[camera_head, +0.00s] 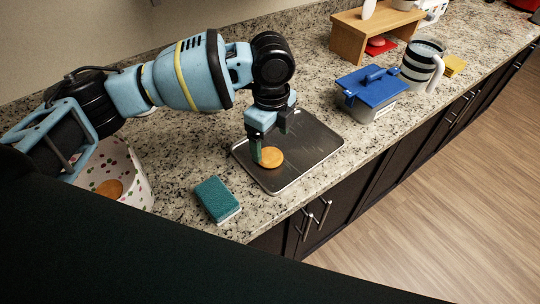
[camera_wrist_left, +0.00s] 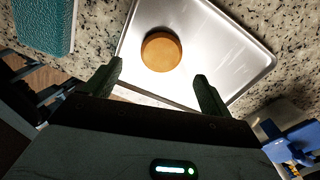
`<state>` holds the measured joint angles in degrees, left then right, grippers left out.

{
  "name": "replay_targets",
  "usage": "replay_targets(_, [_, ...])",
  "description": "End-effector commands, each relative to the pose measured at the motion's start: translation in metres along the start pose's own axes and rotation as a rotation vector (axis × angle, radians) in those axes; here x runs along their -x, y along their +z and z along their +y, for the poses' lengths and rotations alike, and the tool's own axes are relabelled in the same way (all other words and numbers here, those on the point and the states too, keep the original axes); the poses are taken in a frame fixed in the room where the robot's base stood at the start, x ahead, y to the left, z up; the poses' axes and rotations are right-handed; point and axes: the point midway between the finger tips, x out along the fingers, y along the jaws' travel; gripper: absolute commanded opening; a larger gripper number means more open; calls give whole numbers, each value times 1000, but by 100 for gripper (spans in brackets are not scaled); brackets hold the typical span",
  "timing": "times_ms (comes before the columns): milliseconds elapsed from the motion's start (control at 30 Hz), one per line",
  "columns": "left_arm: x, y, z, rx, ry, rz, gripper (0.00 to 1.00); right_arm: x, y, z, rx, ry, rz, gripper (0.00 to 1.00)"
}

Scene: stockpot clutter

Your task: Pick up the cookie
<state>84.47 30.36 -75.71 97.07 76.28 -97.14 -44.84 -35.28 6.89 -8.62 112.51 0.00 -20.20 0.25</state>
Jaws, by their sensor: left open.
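A round, orange-brown cookie (camera_head: 272,157) lies flat on a dark metal tray (camera_head: 312,160) on the counter. In the left wrist view the cookie (camera_wrist_left: 161,51) is near the tray's edge, just beyond the fingertips. My left gripper (camera_head: 268,148) points down over the tray at the cookie and is open. In the wrist view its two fingers (camera_wrist_left: 158,76) are spread apart with nothing between them. In the head view one finger overlaps the cookie's left edge; I cannot tell whether it touches. My right gripper is not in view.
A teal sponge (camera_head: 214,196) lies left of the tray. A white spotted container (camera_head: 137,183) at left holds a round brown item (camera_head: 110,189). A blue-lidded container (camera_head: 371,90), striped mug (camera_head: 421,66) and wooden stand (camera_head: 358,38) stand to the right. The counter's front edge is close to the tray.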

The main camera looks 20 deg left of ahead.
Motion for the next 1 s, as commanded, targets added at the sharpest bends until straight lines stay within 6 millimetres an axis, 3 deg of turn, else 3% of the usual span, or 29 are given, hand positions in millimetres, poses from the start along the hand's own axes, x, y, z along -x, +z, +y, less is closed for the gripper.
replay_targets(333, [-44,4,-1,1,2,-1,83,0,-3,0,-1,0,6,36])
replay_targets(667, [-50,4,-1,1,0,-1,83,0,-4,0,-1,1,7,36])
replay_targets(1000, [-50,4,-1,0,0,-1,39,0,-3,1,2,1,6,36])
